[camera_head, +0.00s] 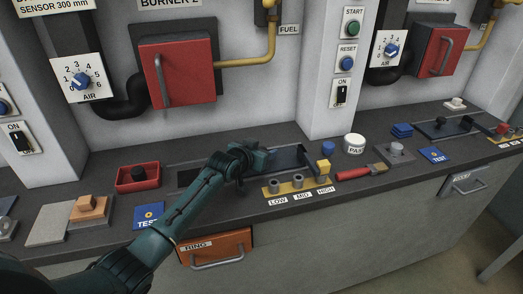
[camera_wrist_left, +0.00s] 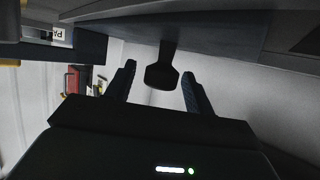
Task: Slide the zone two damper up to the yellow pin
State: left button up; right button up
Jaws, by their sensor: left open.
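The zone two damper is a blue-grey plate (camera_head: 290,158) in a dark slot on the bench below the red burner 2 door. My left gripper (camera_head: 255,160) is over the plate's left part and hides its knob in the head view. In the left wrist view a dark knob (camera_wrist_left: 162,76) stands between the two open fingers, with light gaps on both sides. The yellow pin (camera_head: 323,168) stands at the HIGH label, near the slot's right end. My right gripper is not in view.
A red-handled tool (camera_head: 355,174), a blue cap (camera_head: 328,148) and a white PAS-marked jar (camera_head: 354,143) lie right of the slot. A red tray (camera_head: 138,178) and blue TEST block (camera_head: 148,216) are to the left. A similar damper (camera_head: 440,128) is farther right.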

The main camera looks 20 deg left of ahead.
pick_arm(q)
jog(key=shift+s, duration=0.1)
jog(key=v, duration=1.3)
jog(key=shift+p, duration=0.3)
jog(key=shift+a, duration=0.1)
